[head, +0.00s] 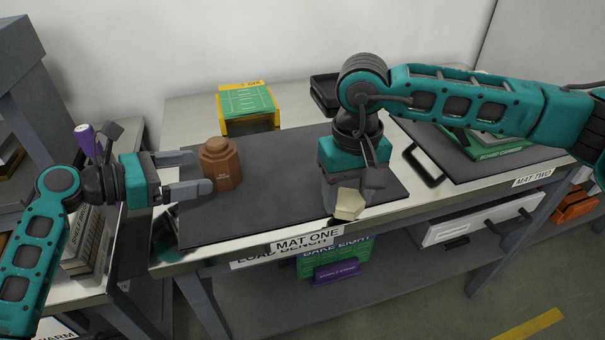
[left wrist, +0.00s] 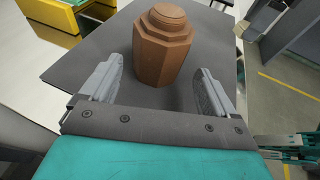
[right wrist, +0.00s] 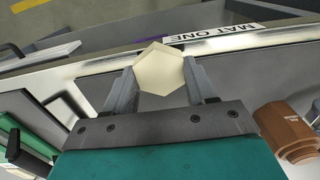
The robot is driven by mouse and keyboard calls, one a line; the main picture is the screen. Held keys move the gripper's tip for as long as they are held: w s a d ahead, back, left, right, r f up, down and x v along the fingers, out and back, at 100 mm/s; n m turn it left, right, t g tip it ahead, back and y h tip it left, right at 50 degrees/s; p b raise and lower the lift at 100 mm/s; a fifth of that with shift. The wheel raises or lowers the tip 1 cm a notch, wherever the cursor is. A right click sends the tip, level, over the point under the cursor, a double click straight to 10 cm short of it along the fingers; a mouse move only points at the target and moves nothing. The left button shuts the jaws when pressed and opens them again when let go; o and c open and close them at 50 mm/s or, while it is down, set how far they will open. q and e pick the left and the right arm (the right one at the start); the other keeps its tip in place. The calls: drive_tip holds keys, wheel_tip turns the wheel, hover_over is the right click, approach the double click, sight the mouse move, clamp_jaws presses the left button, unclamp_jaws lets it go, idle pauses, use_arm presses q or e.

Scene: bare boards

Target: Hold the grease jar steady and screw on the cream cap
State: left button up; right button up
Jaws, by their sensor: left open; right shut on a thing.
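The grease jar (head: 221,168) is brown and faceted with a threaded neck. It stands upright on the dark mat (head: 290,160), uncapped. It also shows in the left wrist view (left wrist: 163,50) and at the right edge of the right wrist view (right wrist: 290,132). My left gripper (head: 190,172) is open, its fingers pointing at the jar from the left; in the left wrist view the jar is ahead, between the finger lines. My right gripper (right wrist: 160,80) is shut on the cream cap (right wrist: 160,68), a hexagonal piece. In the head view the cap (head: 348,204) hangs near the mat's front edge, right of the jar.
A yellow bin with a green card (head: 248,105) stands behind the mat. A second mat with a black handle (head: 425,165) and a green box (head: 485,145) lies to the right. The mat between jar and cap is clear.

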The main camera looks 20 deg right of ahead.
sight(207, 169)
use_arm(q)
drive_tip(key=shift+w+d+f+b, duration=0.2)
drive_tip(key=shift+d+f+b, duration=0.35)
drive_tip(key=shift+d, duration=0.15)
use_arm(e)
wheel_tip(207, 169, down, 2)
drive_tip(key=shift+f, duration=0.15)
use_arm(q)
drive_tip(key=shift+w+d+r+p, duration=0.1)
drive_tip(key=shift+w+d+p, duration=0.1)
drive_tip(key=shift+d+p, duration=0.3)
drive_tip(key=shift+w+d+p, duration=0.15)
drive_tip(key=shift+d+p, duration=0.2)
drive_tip(key=shift+d, duration=0.15)
use_arm(e)
drive_tip(key=shift+r, duration=0.85)
drive_tip(key=shift+c, duration=0.5)
use_arm(q)
drive_tip(key=shift+x, duration=0.95)
use_arm(e)
drive_tip(key=shift+r, duration=0.1)
use_arm(q)
drive_tip(key=c, duration=0.7)
drive_tip(key=o, duration=0.9)
drive_tip(key=shift+c, duration=0.4)
